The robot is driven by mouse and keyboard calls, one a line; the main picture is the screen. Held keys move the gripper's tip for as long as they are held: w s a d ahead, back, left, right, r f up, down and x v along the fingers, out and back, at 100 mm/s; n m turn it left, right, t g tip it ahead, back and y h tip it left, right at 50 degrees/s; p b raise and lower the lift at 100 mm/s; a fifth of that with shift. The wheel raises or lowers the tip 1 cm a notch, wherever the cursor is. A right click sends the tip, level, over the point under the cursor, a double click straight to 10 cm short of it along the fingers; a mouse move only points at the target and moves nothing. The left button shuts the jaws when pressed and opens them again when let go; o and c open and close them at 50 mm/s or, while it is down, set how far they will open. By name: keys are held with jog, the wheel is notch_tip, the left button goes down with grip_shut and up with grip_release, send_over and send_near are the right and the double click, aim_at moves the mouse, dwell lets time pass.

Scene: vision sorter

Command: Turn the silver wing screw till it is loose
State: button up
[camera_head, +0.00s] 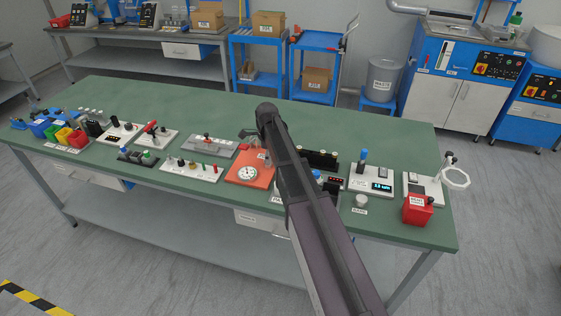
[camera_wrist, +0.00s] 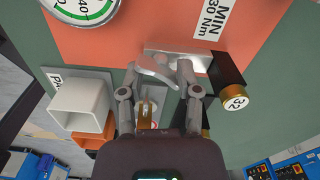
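In the wrist view the silver wing screw (camera_wrist: 158,72) is a pale grey winged shape at a bright metal block (camera_wrist: 200,61) on an orange board (camera_wrist: 165,22). My gripper (camera_wrist: 159,68) has one fingertip on each side of the wing, very near it. The fingers are partly closed; I cannot tell whether they press on the wing. The screw's shaft is hidden. In the head view my arm reaches over the bench to the orange board (camera_head: 240,179), and my gripper (camera_head: 256,150) is small and partly hidden; the screw is not clear there.
A round gauge (camera_wrist: 85,8) is on the board. A white square tube (camera_wrist: 78,108) stands left of my fingers, and a black knob with a brass end marked 32 (camera_wrist: 235,98) is close on the right. Several small fixtures line the green bench (camera_head: 330,122); its back is clear.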

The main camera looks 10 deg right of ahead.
jog(key=m, duration=0.5)
notch_tip(320, 180, up, 14)
jog(key=p, duration=1.4)
jog(key=s+f+n+b, duration=0.1)
jog(key=s+n, duration=1.6)
jog(key=n, duration=0.1)
jog(key=shift+f+n, duration=0.15)
jog(key=shift+n, duration=0.15)
dwell(0.4)
jog(key=shift+s+d, duration=0.1)
dwell(0.3)
jog(key=w+r+m, duration=0.1)
jog(key=w+m, duration=0.8)
jog(key=w, duration=0.8)
jog(key=shift+w+d+p, duration=0.15)
jog(key=shift+d+p, duration=0.1)
jog(key=shift+p, duration=0.2)
jog(key=shift+f, duration=0.1)
